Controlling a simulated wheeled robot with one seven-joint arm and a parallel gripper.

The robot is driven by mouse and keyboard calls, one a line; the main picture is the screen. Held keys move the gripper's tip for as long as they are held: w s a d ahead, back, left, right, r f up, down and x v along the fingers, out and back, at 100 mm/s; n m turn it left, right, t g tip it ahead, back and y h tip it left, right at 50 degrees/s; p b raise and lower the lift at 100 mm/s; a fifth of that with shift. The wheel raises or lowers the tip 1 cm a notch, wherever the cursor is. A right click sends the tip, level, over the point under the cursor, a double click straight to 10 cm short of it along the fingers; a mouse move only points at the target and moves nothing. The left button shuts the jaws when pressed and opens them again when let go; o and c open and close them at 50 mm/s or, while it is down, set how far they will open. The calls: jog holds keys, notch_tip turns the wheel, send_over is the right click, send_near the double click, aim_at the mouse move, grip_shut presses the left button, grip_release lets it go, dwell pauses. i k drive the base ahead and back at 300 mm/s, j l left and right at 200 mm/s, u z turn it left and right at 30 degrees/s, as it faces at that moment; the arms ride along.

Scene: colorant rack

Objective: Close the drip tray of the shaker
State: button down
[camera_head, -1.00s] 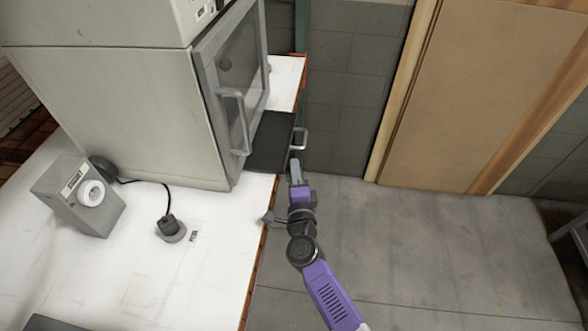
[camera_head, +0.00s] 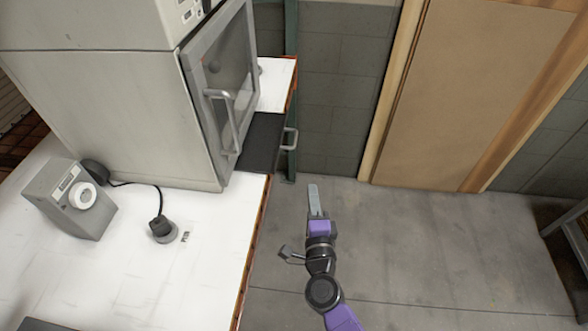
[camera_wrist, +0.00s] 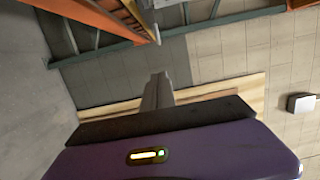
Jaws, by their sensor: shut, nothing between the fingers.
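The shaker (camera_head: 110,90) is a large grey-white cabinet on the bench at the left, with a glazed door (camera_head: 218,85) and a bar handle. The drip tray (camera_head: 262,142) is a dark flat tray that sticks out to the right from under the door. Its light handle (camera_head: 289,138) is at its right end. My gripper (camera_head: 314,188) is shut and empty, below and right of the tray handle in the head view, apart from it. In the wrist view my gripper (camera_wrist: 158,85) shows its shut fingers pointing toward the wall; no tray is recognisable there.
A white bench top (camera_head: 110,270) with an orange edge carries a small grey device (camera_head: 70,198) and a black plug-like object (camera_head: 161,228) on a cable. A brown door (camera_head: 470,90) is in the back wall.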

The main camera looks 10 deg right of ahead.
aim_at(261, 147)
jog(key=i+l, duration=0.3)
jog(key=l, duration=0.2)
jog(key=i+l, duration=0.35)
jog(key=l+u, duration=0.05)
jog(key=l, duration=0.05)
